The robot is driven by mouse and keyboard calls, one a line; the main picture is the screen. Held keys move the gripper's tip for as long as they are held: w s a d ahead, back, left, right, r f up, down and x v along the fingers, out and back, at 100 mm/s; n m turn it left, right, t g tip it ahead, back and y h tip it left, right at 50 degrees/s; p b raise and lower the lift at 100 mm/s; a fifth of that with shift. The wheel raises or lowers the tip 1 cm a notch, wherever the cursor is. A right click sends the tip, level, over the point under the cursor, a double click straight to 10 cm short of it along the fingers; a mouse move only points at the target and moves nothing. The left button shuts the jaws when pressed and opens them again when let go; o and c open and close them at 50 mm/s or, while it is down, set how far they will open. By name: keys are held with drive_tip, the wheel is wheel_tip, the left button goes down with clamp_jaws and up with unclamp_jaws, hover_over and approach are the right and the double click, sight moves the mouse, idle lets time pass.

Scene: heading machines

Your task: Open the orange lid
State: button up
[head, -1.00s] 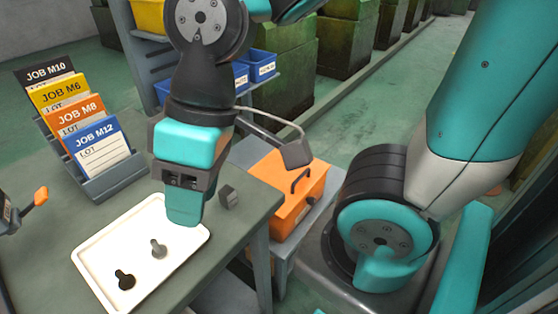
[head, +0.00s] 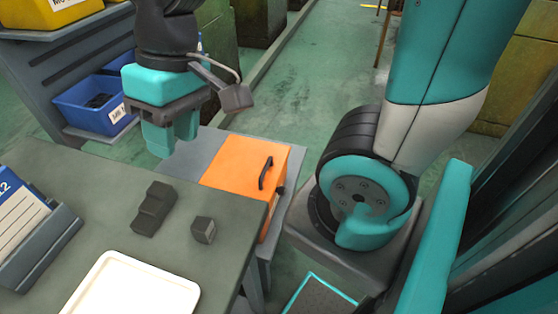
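The orange lid (head: 240,163) is the flat top of an orange box and lies closed. A dark bar handle (head: 265,172) stands on it toward its right side. A strip of the box's orange side shows below the right edge, with a small dark part on it. My gripper (head: 168,147) hangs with its teal fingers down, to the left of the lid and apart from the handle. Two fingers show close together, one partly behind the other, so the gap between them is unclear. I see nothing held.
The box sits on a low grey stand (head: 196,150) beside the green-grey table (head: 110,195). On the table are a dark stepped block (head: 153,208), a small dark nut (head: 203,230), a white tray (head: 130,290) and a card holder (head: 45,250). A blue bin (head: 92,103) stands behind.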

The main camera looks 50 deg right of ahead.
drive_tip(key=w+d+f+m+h+b, duration=0.2)
drive_tip(key=w+d+f+m+b, duration=0.2)
drive_tip(key=w+d+f+m, duration=0.6)
drive_tip(key=m+g+h+b, duration=0.2)
drive_tip(key=m+b, duration=0.1)
drive_tip(key=m, duration=0.4)
approach(266, 165)
drive_tip(key=f, duration=0.3)
drive_tip(key=f+b, duration=0.1)
drive_tip(key=f, duration=0.1)
drive_tip(key=s+f+b, duration=0.1)
drive_tip(key=f, duration=0.2)
drive_tip(key=shift+s+d+f, duration=0.1)
drive_tip(key=shift+d+f, duration=0.25)
clamp_jaws()
